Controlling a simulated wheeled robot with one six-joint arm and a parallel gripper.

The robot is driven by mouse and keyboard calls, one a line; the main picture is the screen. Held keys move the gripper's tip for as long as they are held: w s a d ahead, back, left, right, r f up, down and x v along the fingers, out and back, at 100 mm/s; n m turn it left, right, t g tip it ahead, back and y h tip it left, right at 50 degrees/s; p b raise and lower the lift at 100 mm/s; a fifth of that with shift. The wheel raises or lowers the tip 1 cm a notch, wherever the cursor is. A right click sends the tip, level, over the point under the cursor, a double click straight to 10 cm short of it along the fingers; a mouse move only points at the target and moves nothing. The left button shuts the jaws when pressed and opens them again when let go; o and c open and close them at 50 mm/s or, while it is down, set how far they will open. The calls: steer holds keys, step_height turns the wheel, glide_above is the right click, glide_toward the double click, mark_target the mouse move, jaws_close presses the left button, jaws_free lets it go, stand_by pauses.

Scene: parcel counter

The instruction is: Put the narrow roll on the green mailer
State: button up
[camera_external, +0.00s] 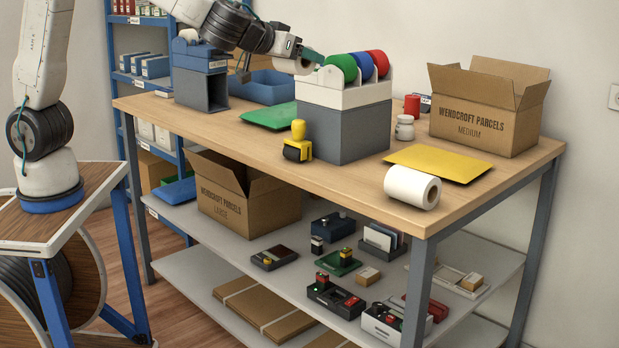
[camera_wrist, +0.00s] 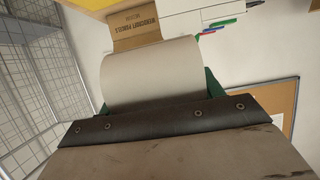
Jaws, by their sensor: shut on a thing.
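My gripper (camera_external: 306,58) is shut on a white roll (camera_external: 291,66), apparently the narrow roll, held above the counter near the left end of the coloured-roll rack. In the wrist view the held roll (camera_wrist: 152,78) lies between green fingers and hides part of what is beyond. The green mailer (camera_external: 268,117) lies flat on the counter, lower than the gripper and to its left; the grey box covers its right end. Nothing is seen lying on its visible part. A wider white roll (camera_external: 412,188) lies on its side at the counter's front right corner.
A grey box (camera_external: 345,130) bears a white rack (camera_external: 318,92) of green, blue and red rolls. A yellow dispenser (camera_external: 298,142) stands before it. A blue tray (camera_external: 262,88) is behind the mailer, a blue-topped stand (camera_external: 200,78) left. A yellow mailer (camera_external: 438,163) and open carton (camera_external: 485,108) are right.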

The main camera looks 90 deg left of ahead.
steer(key=shift+a+r, duration=0.15)
steer(key=shift+r, duration=0.65)
steer(key=s+a+n+g+y, duration=0.2)
steer(key=s+a, duration=0.2)
steer(key=a, duration=0.8)
steer(key=s+a+n+g+y, duration=0.1)
steer(key=s+a+n+g, duration=0.25)
steer(key=a, duration=0.75)
steer(key=s+a+n+g+y, duration=0.1)
steer(key=s+a+n+g, duration=0.25)
steer(key=s+a, duration=1.3)
glide_above(273, 111)
steer(key=shift+g, duration=0.3)
step_height(273, 111, down, 20)
steer(key=shift+a+r, duration=0.1)
steer(key=shift+f, duration=1.75)
steer(key=shift+f, duration=0.15)
